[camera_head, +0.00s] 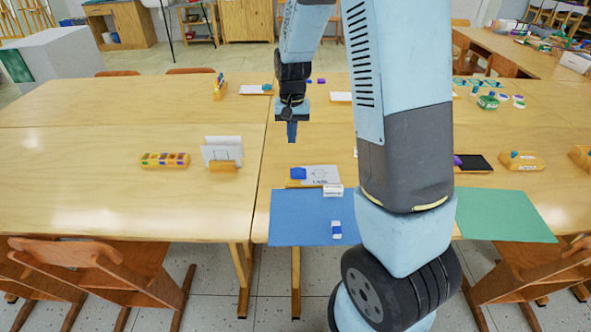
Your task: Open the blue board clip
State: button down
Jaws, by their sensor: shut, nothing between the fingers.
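A small blue clip (298,173) sits at the left end of a white sheet (321,175) with a drawing on it, on a low wooden board on the table. Whether the clip's jaws are open or shut is too small to tell. My gripper (292,138) points down above the table, a little behind and above the clip, apart from it. Its blue fingers are together with nothing visible between them. My arm hides part of the table right of the sheet.
A blue mat (290,222) lies in front, with a white-and-blue block (336,229) on it and a small white box (333,190) at its back edge. A card holder (223,155) and crayon tray (165,160) stand left. A green mat (505,216) lies right.

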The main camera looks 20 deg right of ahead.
send_near(291, 181)
notch_tip(291, 181, down, 5)
jog(key=shift+f, duration=0.1)
dwell(0.7)
